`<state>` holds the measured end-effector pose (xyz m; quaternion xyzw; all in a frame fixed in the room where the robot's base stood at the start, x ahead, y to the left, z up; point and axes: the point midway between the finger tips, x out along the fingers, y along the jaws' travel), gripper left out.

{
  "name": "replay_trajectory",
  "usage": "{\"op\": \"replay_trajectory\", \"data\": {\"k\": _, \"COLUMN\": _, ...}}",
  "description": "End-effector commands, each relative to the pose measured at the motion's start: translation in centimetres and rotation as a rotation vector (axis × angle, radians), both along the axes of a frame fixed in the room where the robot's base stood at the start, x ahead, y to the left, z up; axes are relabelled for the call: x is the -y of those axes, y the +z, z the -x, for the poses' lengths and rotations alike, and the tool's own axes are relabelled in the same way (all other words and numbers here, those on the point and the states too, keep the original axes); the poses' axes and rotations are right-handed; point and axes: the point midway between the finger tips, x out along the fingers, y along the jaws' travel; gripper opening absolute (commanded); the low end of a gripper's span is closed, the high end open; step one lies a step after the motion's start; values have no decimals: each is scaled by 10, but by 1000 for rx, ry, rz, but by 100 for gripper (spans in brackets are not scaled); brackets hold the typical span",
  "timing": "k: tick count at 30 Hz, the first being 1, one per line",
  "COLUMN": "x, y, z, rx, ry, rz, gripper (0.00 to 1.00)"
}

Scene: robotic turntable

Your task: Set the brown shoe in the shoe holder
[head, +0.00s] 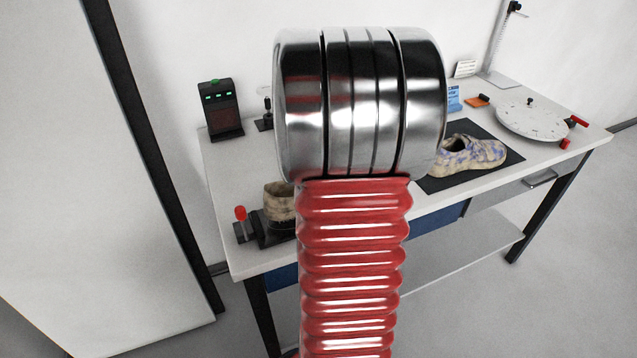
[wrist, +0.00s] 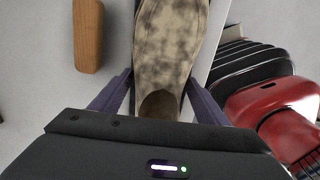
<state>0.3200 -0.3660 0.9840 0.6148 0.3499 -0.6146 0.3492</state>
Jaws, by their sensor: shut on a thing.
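The brown shoe (wrist: 172,45), tan with dark mottling, lies between the two fingers of my gripper (wrist: 158,92) in the wrist view, its opening towards the palm. My gripper is shut on it. In the head view the brown shoe (head: 277,203) shows partly at the left end of the table, at the black shoe holder (head: 272,231). My arm hides the rest of the shoe, part of the holder and my gripper there. I cannot tell whether the shoe rests fully in the holder.
A blue-and-cream shoe (head: 470,155) lies on a black mat (head: 437,184) at the right. Beyond it is a white turntable (head: 530,124) with red handles. A black box with green lights (head: 222,110) stands at the back left. A red knob (head: 240,213) is beside the holder.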

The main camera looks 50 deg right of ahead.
Motion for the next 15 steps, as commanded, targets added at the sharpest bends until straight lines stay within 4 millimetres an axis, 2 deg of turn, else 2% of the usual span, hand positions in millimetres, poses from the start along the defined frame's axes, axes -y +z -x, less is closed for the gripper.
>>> {"op": "replay_trajectory", "data": {"k": 15, "x": 0, "y": -27, "z": 0, "rx": 0, "ry": -1, "rz": 0, "gripper": 30}}
